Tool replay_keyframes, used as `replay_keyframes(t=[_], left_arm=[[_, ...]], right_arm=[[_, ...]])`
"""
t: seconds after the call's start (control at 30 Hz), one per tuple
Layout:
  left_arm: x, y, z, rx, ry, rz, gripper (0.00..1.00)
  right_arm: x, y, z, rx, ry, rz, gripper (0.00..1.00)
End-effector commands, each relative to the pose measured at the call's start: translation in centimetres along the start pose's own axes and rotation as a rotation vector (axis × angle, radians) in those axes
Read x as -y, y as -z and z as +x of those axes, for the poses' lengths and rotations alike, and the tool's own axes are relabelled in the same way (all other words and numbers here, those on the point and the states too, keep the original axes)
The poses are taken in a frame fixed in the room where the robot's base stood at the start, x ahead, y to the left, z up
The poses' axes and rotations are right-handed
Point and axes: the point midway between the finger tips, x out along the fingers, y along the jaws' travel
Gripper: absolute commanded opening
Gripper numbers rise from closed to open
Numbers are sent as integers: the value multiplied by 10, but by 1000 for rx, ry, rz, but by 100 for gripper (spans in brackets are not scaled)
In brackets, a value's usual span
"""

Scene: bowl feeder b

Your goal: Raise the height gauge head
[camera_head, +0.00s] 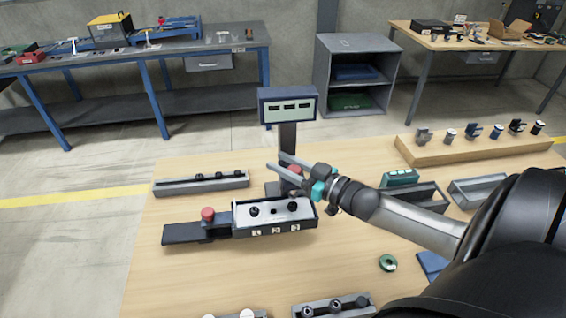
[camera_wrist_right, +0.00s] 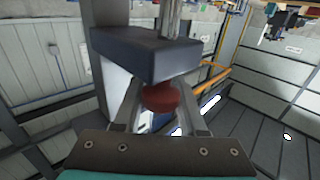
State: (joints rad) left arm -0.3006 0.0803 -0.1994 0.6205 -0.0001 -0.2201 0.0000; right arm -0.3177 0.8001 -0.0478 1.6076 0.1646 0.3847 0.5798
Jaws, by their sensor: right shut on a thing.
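The height gauge has a dark upright column (camera_head: 288,136) with a display box (camera_head: 288,105) at its top. Low on the column is a red knob (camera_head: 294,169), partly covered by my right gripper (camera_head: 276,160). In the right wrist view the red knob (camera_wrist_right: 161,97) sits under a dark blue block (camera_wrist_right: 147,55) of the gauge. The fingers of my right gripper (camera_wrist_right: 164,104) lie on both sides of the knob and are shut on it. The gauge's foot is mostly hidden behind the gripper and the feeder unit. My left gripper is not in view.
A grey feeder unit (camera_head: 246,225) with a second red knob stands just in front. A grey rail tray (camera_head: 175,189) lies to the left. A wooden stand (camera_head: 470,151) with several small parts is at the back right. A green ring (camera_head: 388,263) lies at the front right.

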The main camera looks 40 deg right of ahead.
Motion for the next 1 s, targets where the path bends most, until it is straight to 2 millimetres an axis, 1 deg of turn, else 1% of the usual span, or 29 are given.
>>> replay_keyframes(t=[0.03,0.37,0.4,0.6,0.67,1.0], left_arm=[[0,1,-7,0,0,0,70],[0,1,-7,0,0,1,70],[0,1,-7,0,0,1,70],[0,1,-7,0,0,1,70],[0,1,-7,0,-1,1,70],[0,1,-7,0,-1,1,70]], right_arm=[[0,12,1,-13,3,-2,0],[-1,14,2,-19,3,-4,0],[-1,15,2,-20,3,-4,41],[-1,12,2,-14,2,-3,64],[-1,12,1,-13,2,-3,70],[0,9,-3,-6,1,-1,70]])
